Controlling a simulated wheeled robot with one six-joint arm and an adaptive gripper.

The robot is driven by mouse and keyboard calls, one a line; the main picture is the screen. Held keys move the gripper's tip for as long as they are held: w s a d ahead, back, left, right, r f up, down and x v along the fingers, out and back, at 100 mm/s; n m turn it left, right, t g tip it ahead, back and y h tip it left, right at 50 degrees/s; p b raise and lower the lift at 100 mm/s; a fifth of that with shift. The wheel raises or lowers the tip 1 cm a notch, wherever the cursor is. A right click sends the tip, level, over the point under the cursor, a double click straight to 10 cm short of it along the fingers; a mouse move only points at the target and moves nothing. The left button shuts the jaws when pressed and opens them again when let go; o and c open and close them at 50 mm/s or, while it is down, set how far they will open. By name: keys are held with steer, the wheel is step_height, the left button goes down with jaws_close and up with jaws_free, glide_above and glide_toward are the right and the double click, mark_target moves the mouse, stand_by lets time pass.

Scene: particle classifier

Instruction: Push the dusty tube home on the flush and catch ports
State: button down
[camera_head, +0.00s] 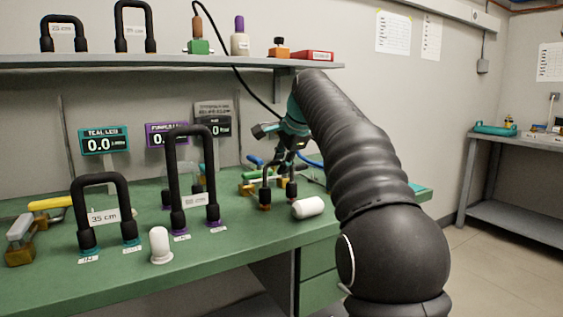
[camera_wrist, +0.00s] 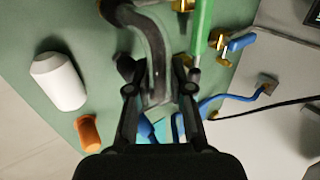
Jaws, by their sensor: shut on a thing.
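The dusty tube (camera_wrist: 155,45) is a dark bent hose with a greyish, dusty face. It passes between the fingers of my gripper (camera_wrist: 159,88) in the wrist view, and my gripper is shut on it. In the head view my gripper (camera_head: 285,160) is over the bench, and the tube (camera_head: 266,183) stands below it with its legs down by brownish ends. The flush and catch ports cannot be picked out clearly. I cannot tell how deep the tube's ends sit.
A white cylinder (camera_head: 308,207) lies right of the tube; an orange cap (camera_wrist: 88,132) is nearby in the wrist view. A green-handled tool (camera_wrist: 202,30), brass fittings (camera_wrist: 236,42) and a blue hose (camera_wrist: 225,98) crowd the other side. Tall black tubes (camera_head: 190,130) stand left.

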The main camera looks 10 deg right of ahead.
steer(key=shift+f, duration=0.5)
steer(key=c, duration=1)
jaws_free()
steer(key=shift+o, duration=0.2)
steer(key=shift+r, duration=0.1)
steer(key=v, duration=1.2)
